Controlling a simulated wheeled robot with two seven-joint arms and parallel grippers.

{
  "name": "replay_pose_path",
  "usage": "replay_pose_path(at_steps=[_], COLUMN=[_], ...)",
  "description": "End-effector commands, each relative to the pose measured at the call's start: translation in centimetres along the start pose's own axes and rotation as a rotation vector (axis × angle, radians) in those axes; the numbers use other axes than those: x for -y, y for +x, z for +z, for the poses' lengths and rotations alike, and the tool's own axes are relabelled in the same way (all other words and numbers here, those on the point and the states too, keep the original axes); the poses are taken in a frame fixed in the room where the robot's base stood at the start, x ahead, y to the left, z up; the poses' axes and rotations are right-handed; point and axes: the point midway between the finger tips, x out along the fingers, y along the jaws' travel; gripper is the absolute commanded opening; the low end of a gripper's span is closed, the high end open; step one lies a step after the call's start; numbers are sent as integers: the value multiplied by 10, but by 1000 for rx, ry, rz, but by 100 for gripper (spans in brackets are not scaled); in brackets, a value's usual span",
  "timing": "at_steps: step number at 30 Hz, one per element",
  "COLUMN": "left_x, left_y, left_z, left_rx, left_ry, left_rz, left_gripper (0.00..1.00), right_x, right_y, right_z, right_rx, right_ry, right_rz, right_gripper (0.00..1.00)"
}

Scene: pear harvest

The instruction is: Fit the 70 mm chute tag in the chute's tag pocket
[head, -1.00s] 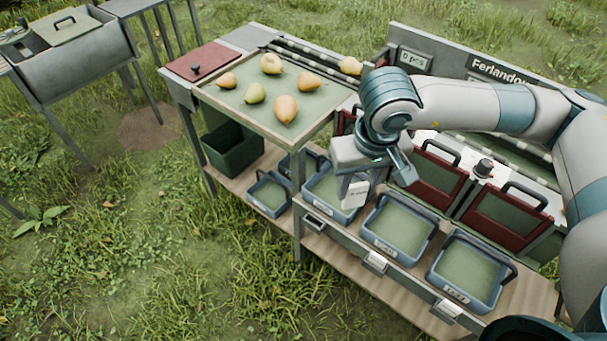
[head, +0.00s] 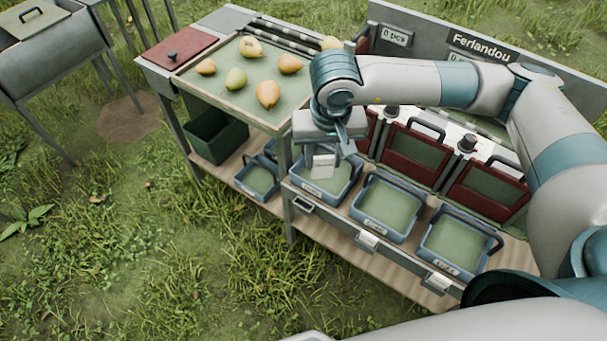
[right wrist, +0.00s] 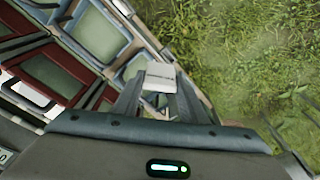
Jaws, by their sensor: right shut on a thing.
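My right gripper (head: 324,148) points down over the leftmost front bin and is shut on a small white tag (head: 322,166). In the right wrist view the tag (right wrist: 160,76) sits between the two fingertips, with faint dark print. Tag pockets line the station's front rail. The left pocket (head: 302,205) looks dark and empty. The middle pocket (head: 367,243) and right pocket (head: 438,282) show white tags. The held tag is above and slightly right of the left pocket, apart from it. My left gripper is out of view.
Blue bins stand behind the rail, such as the middle bin (head: 388,207) and right bin (head: 456,243). Red-framed doors (head: 415,160) stand behind them. A tray (head: 232,105) with several pears is at the left. Grass in front of the rail is clear.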

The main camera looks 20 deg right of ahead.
Motion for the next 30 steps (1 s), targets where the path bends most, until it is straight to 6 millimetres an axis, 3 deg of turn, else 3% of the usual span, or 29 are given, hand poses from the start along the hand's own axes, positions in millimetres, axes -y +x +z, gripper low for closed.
replay_pose_path(at_steps=[7,15,21,30], left_x=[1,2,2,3], left_y=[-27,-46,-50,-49], left_z=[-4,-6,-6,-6], left_rx=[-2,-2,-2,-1], left_ry=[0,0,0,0], left_rz=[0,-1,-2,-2], left_gripper=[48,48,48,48], right_x=[28,36,36,36], right_y=[69,149,175,177], right_z=[-34,-44,-43,-43], right_rx=[8,4,1,0], right_ry=[322,613,696,701], right_rz=[55,98,107,107], right_gripper=[17,17,17,17])
